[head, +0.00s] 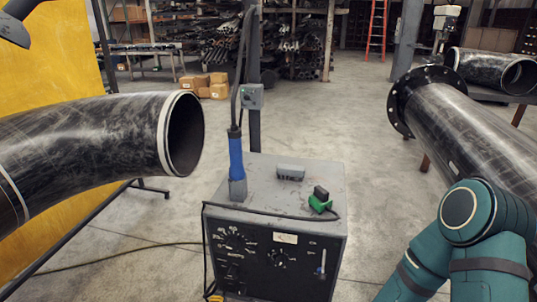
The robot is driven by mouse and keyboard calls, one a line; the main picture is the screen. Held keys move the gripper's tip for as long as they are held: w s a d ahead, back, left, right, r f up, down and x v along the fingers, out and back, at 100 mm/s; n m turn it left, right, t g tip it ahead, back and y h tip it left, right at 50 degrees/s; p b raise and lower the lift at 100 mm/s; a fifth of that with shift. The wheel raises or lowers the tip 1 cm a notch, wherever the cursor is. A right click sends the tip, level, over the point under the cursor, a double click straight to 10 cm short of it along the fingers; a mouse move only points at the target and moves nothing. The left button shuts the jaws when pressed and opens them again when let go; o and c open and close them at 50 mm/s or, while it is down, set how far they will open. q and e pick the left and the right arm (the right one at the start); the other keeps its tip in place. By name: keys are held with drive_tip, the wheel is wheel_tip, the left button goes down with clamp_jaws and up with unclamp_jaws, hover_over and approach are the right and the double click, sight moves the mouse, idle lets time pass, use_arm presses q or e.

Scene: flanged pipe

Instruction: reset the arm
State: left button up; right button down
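My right arm (465,235) shows at the lower right as teal links with a bent joint, in front of the straight flanged pipe. The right gripper is outside the picture. Neither my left arm nor my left gripper is in view. The black flanged pipe (470,130) runs from the right edge toward the middle, its bolted flange (402,100) facing left. My arm hides part of its lower side. A black curved pipe (90,140) comes in from the left, its open end with a pale rim facing right. A wide gap separates the two pipes.
A grey machine cabinet (275,235) with dials stands between the pipes. On it are a blue-handled tool (236,160) in a holder, a grey block (290,173) and a green-and-black piece (320,200). A yellow panel (60,60) stands left. Open concrete floor lies behind.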

use_arm(q)
drive_tip(key=s+d+m+g+h, duration=0.2)
drive_tip(key=s+d+m+g, duration=0.45)
drive_tip(key=m+g, duration=0.4)
drive_tip(key=s+r+m+g+y, duration=0.2)
drive_tip(key=s+r+m+g, duration=0.2)
drive_tip(key=s+m, duration=0.4)
drive_tip(key=shift+s+a+r+y, duration=0.3)
drive_tip(key=shift+s+a, duration=0.15)
drive_tip(key=shift+s, duration=0.15)
drive_tip(key=shift+o, duration=0.2)
